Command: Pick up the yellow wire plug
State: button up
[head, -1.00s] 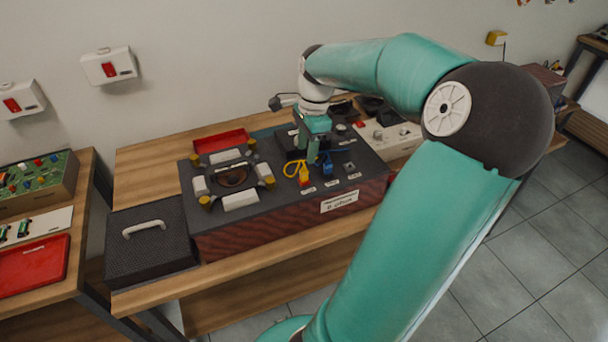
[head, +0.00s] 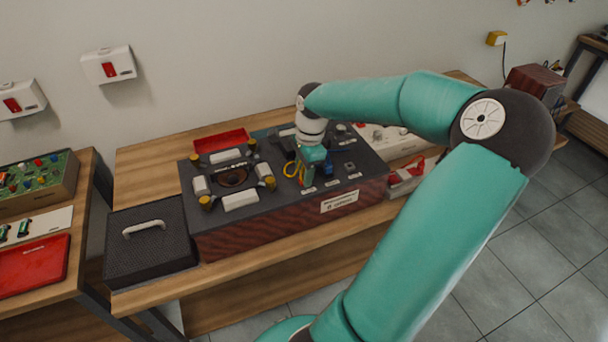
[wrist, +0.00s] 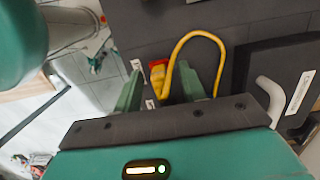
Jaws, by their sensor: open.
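The yellow wire plug has a red and yellow body (wrist: 158,73), with a looped yellow wire (wrist: 208,36) rising from it in the wrist view. In the head view the yellow wire (head: 291,168) shows left of my gripper (head: 317,174), on top of the dark console, and the plug body is mostly hidden by the gripper. My gripper is open. In the wrist view its fingertips (wrist: 160,74) stand to the left and right of the plug, which appears between them. I cannot tell whether either finger touches it.
The dark console (head: 235,240) stands on a wooden bench. A round dial with white blocks (head: 233,176) is at its left. A red tray (head: 221,141) lies behind. A black case (head: 150,262) with a white handle stands left. White equipment (head: 385,137) is at the right.

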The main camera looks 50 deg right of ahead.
grip_shut()
jog(key=shift+r, duration=0.15)
